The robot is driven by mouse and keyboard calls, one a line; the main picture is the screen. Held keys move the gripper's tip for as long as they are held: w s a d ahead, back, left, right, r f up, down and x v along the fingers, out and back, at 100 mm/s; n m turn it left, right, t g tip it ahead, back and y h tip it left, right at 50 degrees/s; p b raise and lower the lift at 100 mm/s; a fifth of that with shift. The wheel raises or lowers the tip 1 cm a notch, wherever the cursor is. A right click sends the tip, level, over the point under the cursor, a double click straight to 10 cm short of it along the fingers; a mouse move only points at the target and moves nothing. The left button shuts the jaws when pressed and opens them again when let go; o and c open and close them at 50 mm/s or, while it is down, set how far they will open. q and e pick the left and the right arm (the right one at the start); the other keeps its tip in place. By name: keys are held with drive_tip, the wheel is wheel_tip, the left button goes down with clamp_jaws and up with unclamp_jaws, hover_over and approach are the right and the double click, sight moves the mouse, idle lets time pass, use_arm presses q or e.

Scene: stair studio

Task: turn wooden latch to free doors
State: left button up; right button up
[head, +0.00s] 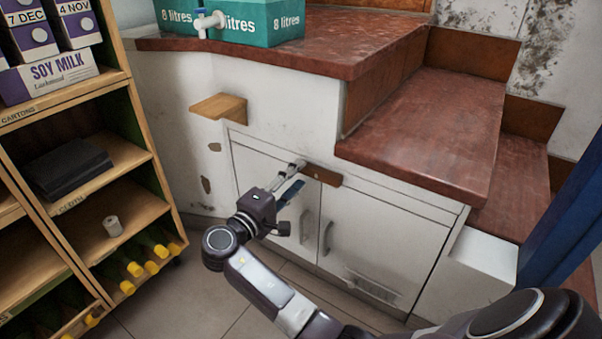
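The wooden latch (325,175) is a short brown bar lying across the top of the two white cabinet doors, where they meet. It lies roughly along the doors' top edge, sloping slightly down to the right. The left door (258,172) and the right door (385,240) are both closed. My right gripper (297,164) reaches in from the lower right, with its fingertips at the latch's left end. Whether they touch or grip it is unclear, and part of that end is hidden. My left gripper is not in view.
A small wooden shelf (219,106) juts from the wall above the left door. The red countertop (330,45) overhangs the cabinet and carries a teal box (255,22) with a tap. Red steps (430,135) rise at right. A wooden rack (150,160) stands at left.

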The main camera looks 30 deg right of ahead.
drive_tip(key=v, duration=0.9)
drive_tip(key=shift+a, duration=0.2)
